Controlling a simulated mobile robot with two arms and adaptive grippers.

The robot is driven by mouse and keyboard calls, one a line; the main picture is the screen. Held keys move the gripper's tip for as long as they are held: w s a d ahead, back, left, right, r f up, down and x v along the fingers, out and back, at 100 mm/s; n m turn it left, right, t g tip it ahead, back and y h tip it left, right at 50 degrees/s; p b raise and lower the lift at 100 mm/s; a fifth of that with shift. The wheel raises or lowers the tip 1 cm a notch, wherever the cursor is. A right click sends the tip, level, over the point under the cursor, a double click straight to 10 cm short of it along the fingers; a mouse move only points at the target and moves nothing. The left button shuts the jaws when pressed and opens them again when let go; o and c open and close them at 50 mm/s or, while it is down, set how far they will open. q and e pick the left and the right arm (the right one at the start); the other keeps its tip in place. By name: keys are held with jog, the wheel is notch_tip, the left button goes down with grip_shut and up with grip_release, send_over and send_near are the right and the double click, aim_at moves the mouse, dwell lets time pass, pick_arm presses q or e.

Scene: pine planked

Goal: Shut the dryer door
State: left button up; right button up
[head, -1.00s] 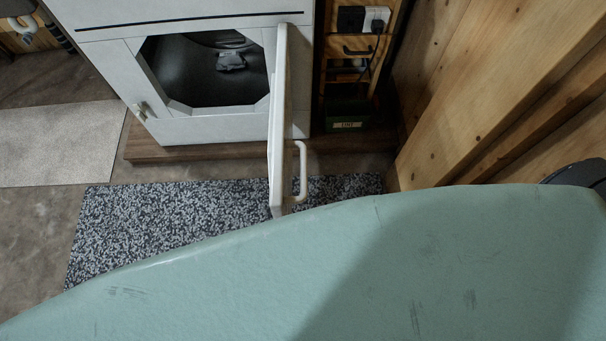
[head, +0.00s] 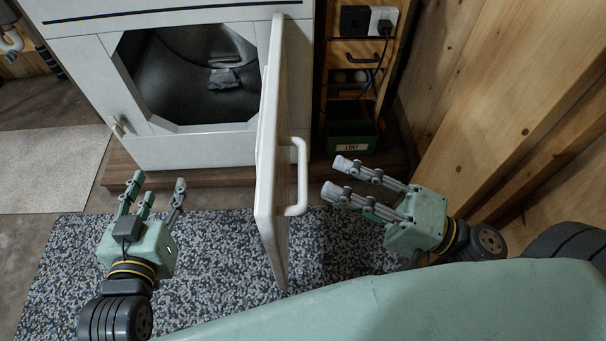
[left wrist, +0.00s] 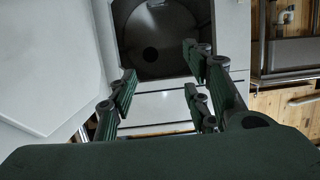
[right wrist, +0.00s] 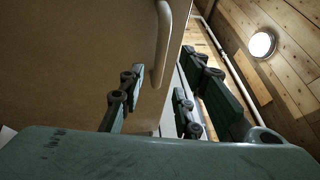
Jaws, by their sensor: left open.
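The white dryer (head: 195,150) stands at the back with its front opening showing a dark drum (head: 185,85). Its white door (head: 268,150) is wide open, swung out towards me and seen nearly edge-on. The door's white handle (head: 300,178) is on its right face; it also shows in the right wrist view (right wrist: 163,45). My left gripper (head: 152,185) is open and empty, left of the door and in front of the dryer. My right gripper (head: 340,177) is open and empty, right of the handle, with its fingers pointing towards it and apart from it.
A grey cloth-like item (head: 223,79) lies in the drum. A green bin labelled LINT (head: 352,138) sits right of the dryer, below a wooden drawer unit (head: 358,52). A wooden wall (head: 480,90) bounds the right. A speckled mat (head: 205,270) covers the floor in front.

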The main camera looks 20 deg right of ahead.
aim_at(303, 169)
pick_arm(q)
jog(key=shift+s+a+f+g+p, duration=0.15)
jog(key=shift+s+f+g, duration=0.15)
jog(key=shift+f, duration=0.25)
jog(key=shift+s+a+f+g+p, duration=0.1)
jog(key=shift+s+f+g, duration=0.15)
jog(key=shift+f, duration=0.25)
jog(key=shift+s+a+f+g+p, duration=0.1)
jog(key=shift+s+a+f+g, duration=0.1)
jog(key=shift+f+g, duration=0.25)
pick_arm(e)
jog(key=shift+x, duration=3.4)
pick_arm(q)
jog(key=shift+f, duration=0.1)
pick_arm(e)
jog(key=shift+f, duration=0.1)
jog(key=shift+c, duration=0.7)
grip_shut()
